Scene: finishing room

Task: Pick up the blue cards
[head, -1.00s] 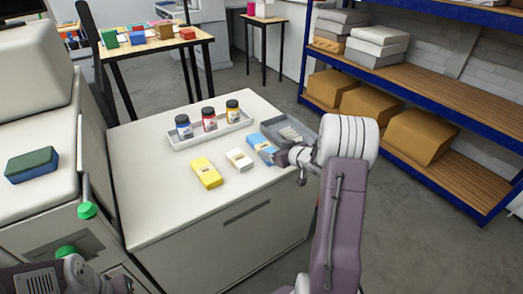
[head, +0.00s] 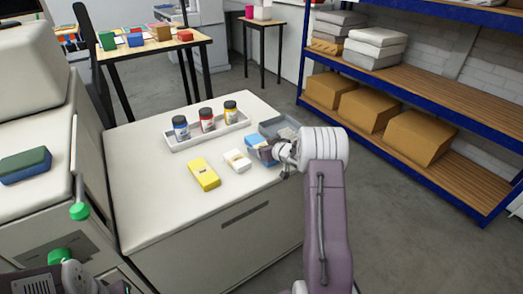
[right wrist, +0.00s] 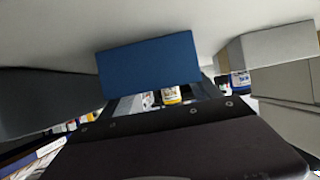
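The blue cards (head: 255,140) are a small blue pack lying on the white counter top (head: 150,200), partly covered by my right gripper. In the right wrist view the blue pack (right wrist: 150,65) fills the space just in front of the gripper's dark body. My right gripper (head: 266,153) is down at the pack's near right end. Its fingertips are hard to make out, so I cannot tell whether they are closed on the pack. My left arm shows only at the bottom left edge, and its gripper is out of view.
A white pack (head: 237,160) and a yellow pack (head: 203,175) lie left of the blue one. Behind them a white tray (head: 178,145) holds three bottles. The front left counter top is clear.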

